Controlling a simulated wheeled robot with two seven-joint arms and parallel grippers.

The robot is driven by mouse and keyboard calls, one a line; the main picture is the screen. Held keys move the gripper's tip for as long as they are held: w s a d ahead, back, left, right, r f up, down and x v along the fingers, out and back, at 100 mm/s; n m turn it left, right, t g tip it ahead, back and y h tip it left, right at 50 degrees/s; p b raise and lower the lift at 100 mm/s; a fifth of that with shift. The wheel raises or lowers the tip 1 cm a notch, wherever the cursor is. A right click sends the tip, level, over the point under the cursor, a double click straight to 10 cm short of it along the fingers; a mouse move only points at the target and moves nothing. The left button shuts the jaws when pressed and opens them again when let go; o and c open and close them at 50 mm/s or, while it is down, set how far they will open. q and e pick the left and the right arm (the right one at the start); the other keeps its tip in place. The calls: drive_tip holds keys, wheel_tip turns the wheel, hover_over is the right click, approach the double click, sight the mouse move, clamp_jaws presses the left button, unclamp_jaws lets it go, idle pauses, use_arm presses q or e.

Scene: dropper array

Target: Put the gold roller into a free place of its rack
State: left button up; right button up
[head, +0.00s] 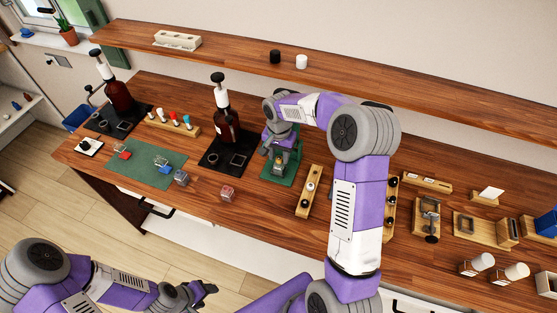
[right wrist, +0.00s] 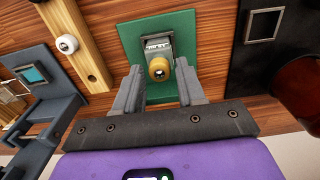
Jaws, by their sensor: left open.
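The gold roller (right wrist: 158,68) sits at the end of a small grey holder on a green base plate (right wrist: 148,32). In the head view the green base plate (head: 273,177) stands mid-table, partly covered by my right gripper (head: 281,150). In the right wrist view my right gripper (right wrist: 158,78) is open, its fingers on either side of the roller with gaps visible. A wooden rack (head: 305,205) right of the base holds a white-ended roller and dark round spots; it also shows in the wrist view (right wrist: 84,48). My left gripper (head: 192,292) is open and empty, off the table's front.
A pump bottle (head: 224,122) on a black mat stands left of the green base. Another wooden rack (head: 390,222) is partly behind my right arm. Small cubes lie at the front left around a green mat (head: 134,170). A shelf (head: 350,80) runs along the back.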

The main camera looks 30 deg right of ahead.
sight(280, 157)
drive_tip(key=shift+c, duration=0.4)
clamp_jaws()
drive_tip(key=shift+r+p, duration=1.8)
drive_tip(key=shift+r, duration=0.85)
drive_tip(key=shift+d+f, duration=0.1)
drive_tip(key=s+d+f+p, duration=0.2)
drive_tip(key=s+d+f, duration=0.1)
drive_tip(key=s+d, duration=0.4)
drive_tip(key=d, duration=0.2)
drive_tip(key=shift+s+d+p, duration=0.3)
drive_tip(key=shift+p, duration=0.05)
drive_tip(key=shift+s+f, duration=0.1)
